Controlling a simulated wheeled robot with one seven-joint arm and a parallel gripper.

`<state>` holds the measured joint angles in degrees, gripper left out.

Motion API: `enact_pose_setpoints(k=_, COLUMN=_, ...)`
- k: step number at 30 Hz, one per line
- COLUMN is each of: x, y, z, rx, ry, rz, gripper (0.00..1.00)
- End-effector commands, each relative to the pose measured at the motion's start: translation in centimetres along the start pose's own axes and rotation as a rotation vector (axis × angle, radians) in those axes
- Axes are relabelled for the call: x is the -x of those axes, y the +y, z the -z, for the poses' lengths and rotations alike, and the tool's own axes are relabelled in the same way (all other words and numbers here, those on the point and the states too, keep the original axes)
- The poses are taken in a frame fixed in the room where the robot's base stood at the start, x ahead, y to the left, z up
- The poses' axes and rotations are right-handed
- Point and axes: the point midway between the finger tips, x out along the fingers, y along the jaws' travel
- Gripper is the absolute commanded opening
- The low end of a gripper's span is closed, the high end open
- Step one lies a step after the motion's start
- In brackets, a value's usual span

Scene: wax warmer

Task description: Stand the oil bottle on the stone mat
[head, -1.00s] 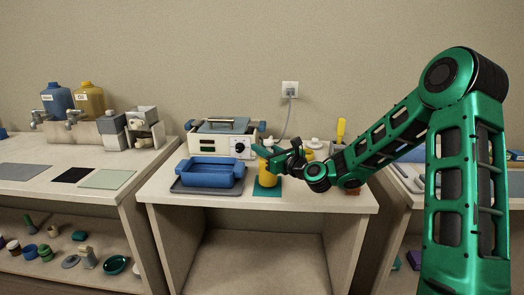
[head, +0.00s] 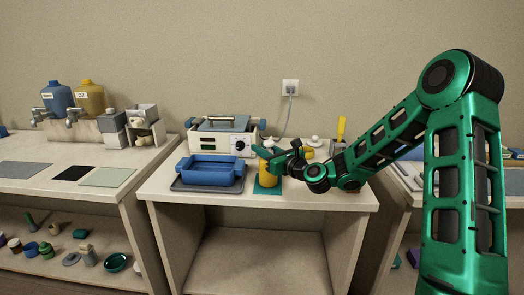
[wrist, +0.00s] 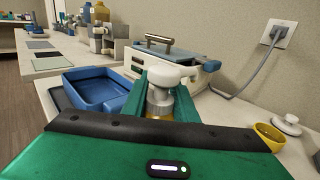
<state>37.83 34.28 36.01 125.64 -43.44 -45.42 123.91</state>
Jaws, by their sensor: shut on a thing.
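The oil bottle (head: 266,178) is amber-yellow and upright, at the right of the blue tray. Its base appears to be on a small teal mat (head: 267,190); whether it touches is not clear. In the wrist view its white top and silver collar (wrist: 160,98) show between the fingers. My gripper (head: 265,153) is shut on the bottle's upper part, reaching in from the right. Flat mats lie on the left counter: a grey one (head: 24,169), a black one (head: 73,174) and a pale green one (head: 107,177). I cannot tell which is the stone mat.
The blue tray (head: 210,172) stands on a dark base left of the bottle, with the white warmer (head: 224,143) behind it. A yellow bowl (wrist: 269,135) and white lid (wrist: 287,122) lie right of the gripper. A gap separates the two counters.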

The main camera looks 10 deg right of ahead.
Motion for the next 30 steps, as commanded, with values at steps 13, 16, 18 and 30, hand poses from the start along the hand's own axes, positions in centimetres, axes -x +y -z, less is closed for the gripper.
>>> enact_pose_setpoints(k=13, x=-0.01, y=0.01, z=0.08, rx=0.0, ry=-0.001, rz=0.0, gripper=0.48)
enact_pose_setpoints(k=16, x=-0.01, y=0.01, z=0.09, rx=0.0, ry=-0.001, rz=0.0, gripper=0.48)
enact_pose_setpoints(k=18, x=0.0, y=0.0, z=0.09, rx=0.0, ry=0.0, rz=0.0, gripper=0.48)
enact_pose_setpoints(k=30, x=0.03, y=-0.01, z=0.13, rx=0.0, ry=0.0, rz=0.0, gripper=0.48)
